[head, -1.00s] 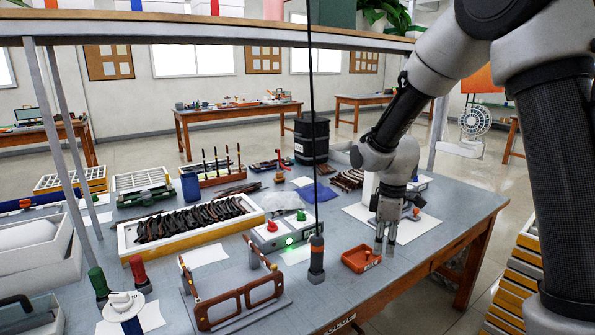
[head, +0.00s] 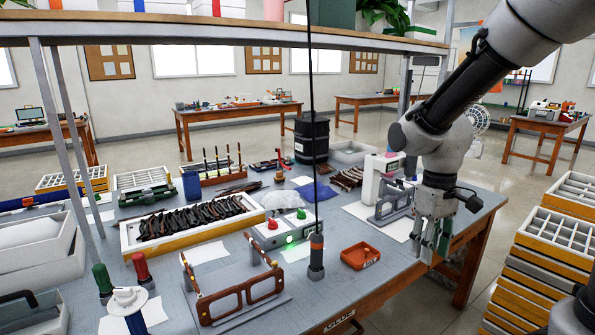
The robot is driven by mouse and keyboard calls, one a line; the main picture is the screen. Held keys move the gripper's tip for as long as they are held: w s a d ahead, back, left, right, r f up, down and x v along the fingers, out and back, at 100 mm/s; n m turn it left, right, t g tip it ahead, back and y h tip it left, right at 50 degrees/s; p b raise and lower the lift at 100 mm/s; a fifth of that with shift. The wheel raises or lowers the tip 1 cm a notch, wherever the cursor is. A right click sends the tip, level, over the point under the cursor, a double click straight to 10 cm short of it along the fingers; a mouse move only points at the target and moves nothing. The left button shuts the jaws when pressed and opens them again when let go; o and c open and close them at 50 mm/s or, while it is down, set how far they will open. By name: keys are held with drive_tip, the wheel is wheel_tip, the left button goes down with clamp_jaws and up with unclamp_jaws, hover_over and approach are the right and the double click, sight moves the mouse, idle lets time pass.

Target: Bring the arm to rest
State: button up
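My gripper (head: 432,252) hangs fingers down at the right end of the workbench, to the right of the red tray. Its fingers are apart, with nothing seen between them, so it looks open and empty. My arm (head: 455,110) reaches down to it from the upper right. A large brown eyeglass frame (head: 240,297) stands on a grey holder near the front edge of the bench, well left of my gripper.
The red tray (head: 360,256) sits left of my gripper. A white and grey device (head: 378,178) stands behind it on a white sheet. An upright black-and-orange tool (head: 316,258) stands farther left. Stacked yellow-and-white trays (head: 535,250) rise at right, beyond an open floor gap.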

drive_tip(key=s+d+r+m+t, duration=0.5)
drive_tip(key=s+d+r, duration=0.3)
drive_tip(key=s+r, duration=0.3)
drive_tip(key=shift+s+r, duration=0.4)
drive_tip(key=shift+s, duration=0.4)
idle(0.7)
